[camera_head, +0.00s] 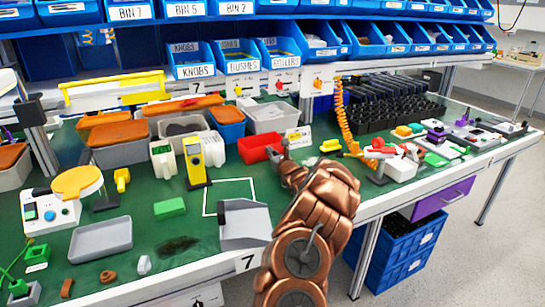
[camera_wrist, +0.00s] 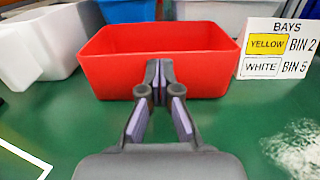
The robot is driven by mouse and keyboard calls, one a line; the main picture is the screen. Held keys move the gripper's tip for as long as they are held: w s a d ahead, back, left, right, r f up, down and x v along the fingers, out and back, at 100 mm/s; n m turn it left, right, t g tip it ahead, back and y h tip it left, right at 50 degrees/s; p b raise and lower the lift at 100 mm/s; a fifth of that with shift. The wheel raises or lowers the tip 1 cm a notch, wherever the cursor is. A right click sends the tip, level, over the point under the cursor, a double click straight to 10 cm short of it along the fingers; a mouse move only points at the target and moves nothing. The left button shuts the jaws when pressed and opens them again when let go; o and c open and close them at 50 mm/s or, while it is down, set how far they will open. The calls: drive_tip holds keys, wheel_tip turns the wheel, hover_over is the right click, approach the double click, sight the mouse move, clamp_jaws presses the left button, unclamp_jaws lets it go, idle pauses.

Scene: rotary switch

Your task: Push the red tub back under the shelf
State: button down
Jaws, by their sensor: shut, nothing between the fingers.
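The red tub (camera_head: 258,148) is an open, empty-looking tub on the green bench top, below the blue bins of the shelf. In the wrist view the red tub (camera_wrist: 160,42) stands upright straight ahead. My gripper (camera_wrist: 158,85) is shut and empty, with its fingertips in front of the middle of the tub's near wall. I cannot tell whether they touch it. In the head view my gripper (camera_head: 282,158) is at the tub's near right side, partly hidden by my arm. The shelf (camera_head: 250,75) carries rows of labelled blue bins above the back of the bench.
A sign (camera_wrist: 277,48) reading BAYS, YELLOW BIN 2, WHITE BIN 5 stands close right of the tub. A white tub (camera_wrist: 38,48) is close on the left. Behind are a blue tub (camera_head: 228,122) and a grey tub (camera_head: 268,118).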

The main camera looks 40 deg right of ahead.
drive_tip(key=shift+b+x, duration=0.55)
drive_tip(key=shift+x, duration=0.25)
drive_tip(key=shift+w+d, duration=0.15)
drive_tip(key=shift+d, duration=0.05)
drive_tip(key=shift+f, duration=0.1)
